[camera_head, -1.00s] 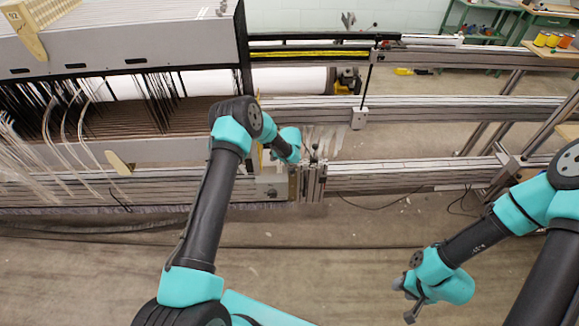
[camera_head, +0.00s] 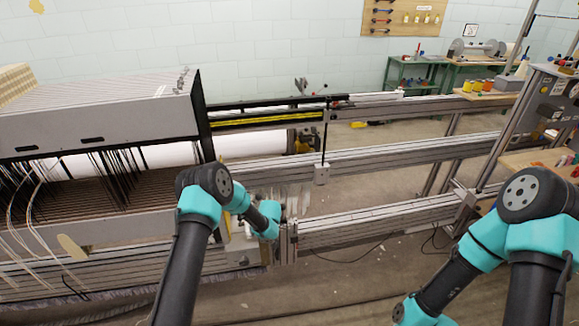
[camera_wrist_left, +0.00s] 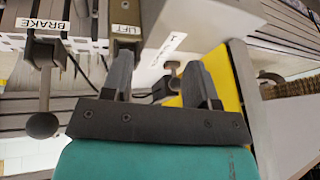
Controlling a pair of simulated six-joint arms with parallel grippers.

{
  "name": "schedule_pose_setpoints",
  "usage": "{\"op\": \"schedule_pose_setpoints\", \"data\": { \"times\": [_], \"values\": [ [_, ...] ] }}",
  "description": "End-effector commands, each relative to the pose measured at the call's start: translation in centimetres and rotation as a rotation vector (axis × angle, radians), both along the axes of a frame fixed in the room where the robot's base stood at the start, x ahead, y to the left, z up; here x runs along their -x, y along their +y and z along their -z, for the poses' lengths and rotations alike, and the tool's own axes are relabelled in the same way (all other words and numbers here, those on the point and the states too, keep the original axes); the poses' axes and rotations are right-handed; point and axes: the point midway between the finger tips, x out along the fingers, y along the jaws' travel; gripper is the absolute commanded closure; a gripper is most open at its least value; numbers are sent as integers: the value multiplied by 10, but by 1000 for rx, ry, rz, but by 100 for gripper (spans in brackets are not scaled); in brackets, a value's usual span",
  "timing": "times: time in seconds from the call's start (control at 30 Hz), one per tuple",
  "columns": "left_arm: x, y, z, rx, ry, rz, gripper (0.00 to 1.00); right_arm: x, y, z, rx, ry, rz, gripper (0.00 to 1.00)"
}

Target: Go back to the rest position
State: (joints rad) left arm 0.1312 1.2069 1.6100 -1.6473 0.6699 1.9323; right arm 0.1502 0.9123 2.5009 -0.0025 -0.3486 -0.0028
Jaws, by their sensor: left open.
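My left gripper (camera_wrist_left: 160,82) is open in the left wrist view, its two dark fingers apart with no object held between them. It is close to a panel with levers. A lever labelled BRAKE (camera_wrist_left: 43,80), with a round knob, is left of the fingers. A lever labelled LIFT (camera_wrist_left: 125,32) is just beyond the left finger. A small dark knob (camera_wrist_left: 172,68) shows behind the gap between the fingers. In the head view my left arm reaches the loom's front rail, but its fingertips are hard to make out. My right arm is at the lower right; its gripper is below the frame.
The grey loom housing (camera_head: 100,115) with hanging threads fills the left. Long metal rails (camera_head: 390,155) run right to a control post (camera_head: 545,105). A green workbench (camera_head: 418,72) stands at the back. Floor in front of the rails is open, with a cable on it.

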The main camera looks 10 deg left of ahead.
Motion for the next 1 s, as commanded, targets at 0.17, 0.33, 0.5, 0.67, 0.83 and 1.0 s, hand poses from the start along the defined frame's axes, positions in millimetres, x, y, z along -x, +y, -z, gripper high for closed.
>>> {"op": "schedule_pose_setpoints", "data": {
  "times": [0.17, 0.33, 0.5, 0.67, 0.83, 1.0],
  "values": [
    [16, -4, 5, 39, 52, 25, 46, 0, 0, 0, 0, 0, 0, 57],
    [63, -18, 16, 171, 185, 100, 46, 0, 0, 0, 0, 0, 0, 57],
    [126, -40, 21, 362, 303, 199, 46, 0, 0, 0, 0, 0, 0, 57],
    [182, -59, 16, 527, 341, 281, 46, 0, 0, 0, 0, 0, 0, 57],
    [237, -73, 3, 659, 319, 348, 46, 0, 0, 0, 0, 0, 0, 57],
    [287, -78, -14, 723, 255, 396, 46, 0, 0, 0, 0, 0, 0, 57]
  ]
}}
